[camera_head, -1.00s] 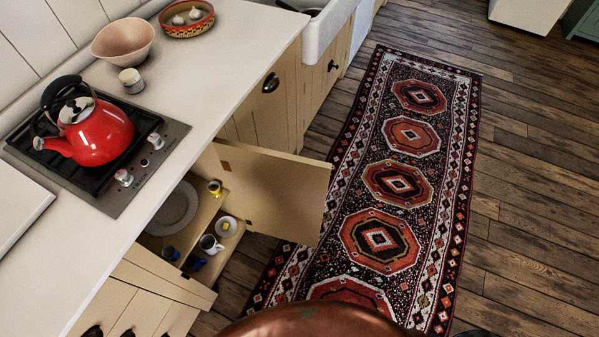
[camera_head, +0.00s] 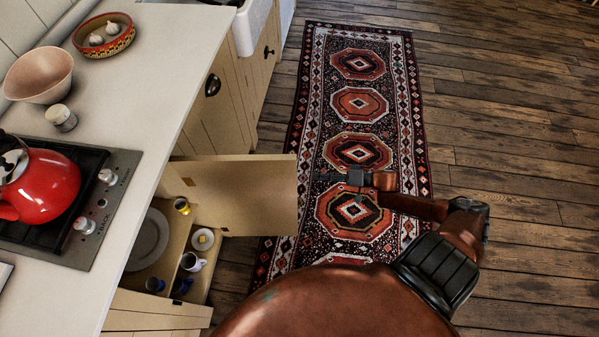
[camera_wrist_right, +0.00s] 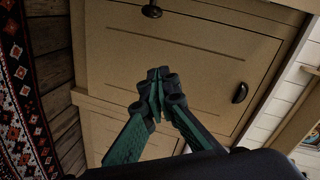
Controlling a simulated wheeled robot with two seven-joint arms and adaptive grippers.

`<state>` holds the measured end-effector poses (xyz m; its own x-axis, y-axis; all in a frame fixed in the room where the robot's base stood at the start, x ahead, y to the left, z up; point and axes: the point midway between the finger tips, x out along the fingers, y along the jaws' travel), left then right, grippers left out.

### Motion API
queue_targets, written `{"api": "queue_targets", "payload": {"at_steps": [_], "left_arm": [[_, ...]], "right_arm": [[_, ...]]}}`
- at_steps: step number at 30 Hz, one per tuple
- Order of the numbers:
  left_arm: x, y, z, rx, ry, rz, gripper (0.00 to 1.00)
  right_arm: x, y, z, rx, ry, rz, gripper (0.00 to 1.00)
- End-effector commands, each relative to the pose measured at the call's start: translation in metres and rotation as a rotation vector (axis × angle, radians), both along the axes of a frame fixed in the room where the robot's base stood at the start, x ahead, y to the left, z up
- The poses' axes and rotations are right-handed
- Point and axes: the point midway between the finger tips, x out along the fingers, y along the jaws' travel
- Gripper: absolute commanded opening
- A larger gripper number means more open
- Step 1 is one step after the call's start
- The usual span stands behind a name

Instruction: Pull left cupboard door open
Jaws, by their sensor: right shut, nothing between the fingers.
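The open cupboard (camera_head: 172,222) below the counter shows shelves with a plate, cups and mugs. One pale wooden door (camera_head: 245,195) stands swung out on its far side, inner face towards me. On its near side a second pale panel (camera_head: 165,308) juts out from the counter front, seen mostly along its top edge; how far it is open I cannot tell. My right gripper (camera_head: 346,178) is shut and empty, over the rug, right of the far door's free edge. The wrist view shows its closed fingertips (camera_wrist_right: 160,76) before a wooden front with a dark knob (camera_wrist_right: 152,11).
A red kettle (camera_head: 42,185) stands on the hob (camera_head: 110,212). A pink bowl (camera_head: 40,75) and a patterned dish (camera_head: 104,36) are on the counter. A dark handle (camera_wrist_right: 240,92) shows in the wrist view. Rug (camera_head: 365,105) and wooden floor to the right are clear.

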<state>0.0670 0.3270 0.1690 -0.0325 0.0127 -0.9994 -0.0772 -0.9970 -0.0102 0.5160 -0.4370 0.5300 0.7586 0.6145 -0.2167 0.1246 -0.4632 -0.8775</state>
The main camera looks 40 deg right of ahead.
Motion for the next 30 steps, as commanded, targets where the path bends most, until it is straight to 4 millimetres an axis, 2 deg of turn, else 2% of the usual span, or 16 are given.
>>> {"api": "queue_targets", "payload": {"at_steps": [1,3,6,9,12,17,25,30], "left_arm": [[-0.002,-0.001,0.0,-0.001,0.002,0.0,0.4],[-0.004,-0.001,-0.001,-0.001,-0.001,0.0,0.4],[-0.006,-0.001,-0.003,-0.001,0.001,-0.002,0.4],[-0.008,-0.001,-0.004,-0.001,0.004,-0.003,0.4],[-0.008,-0.001,-0.004,-0.001,0.003,-0.003,0.4],[-0.004,-0.001,-0.005,-0.001,0.001,-0.004,0.4],[0.008,-0.001,-0.001,-0.001,-0.001,-0.002,0.4],[0.019,0.003,0.009,0.004,-0.003,0.004,0.4]], "right_arm": [[0.004,-0.003,0.036,0.083,0.011,0.07,0.0],[0.001,-0.002,0.078,0.207,0.053,0.162,0.0],[-0.007,-0.004,0.124,0.334,0.125,0.271,0.0],[-0.015,-0.006,0.152,0.409,0.184,0.342,0.0],[-0.019,-0.005,0.165,0.445,0.217,0.376,0.0],[-0.014,0.009,0.168,0.457,0.225,0.386,0.0],[0.009,0.056,0.166,0.456,0.222,0.384,0.0],[0.024,0.086,0.167,0.455,0.221,0.383,0.0]]}}
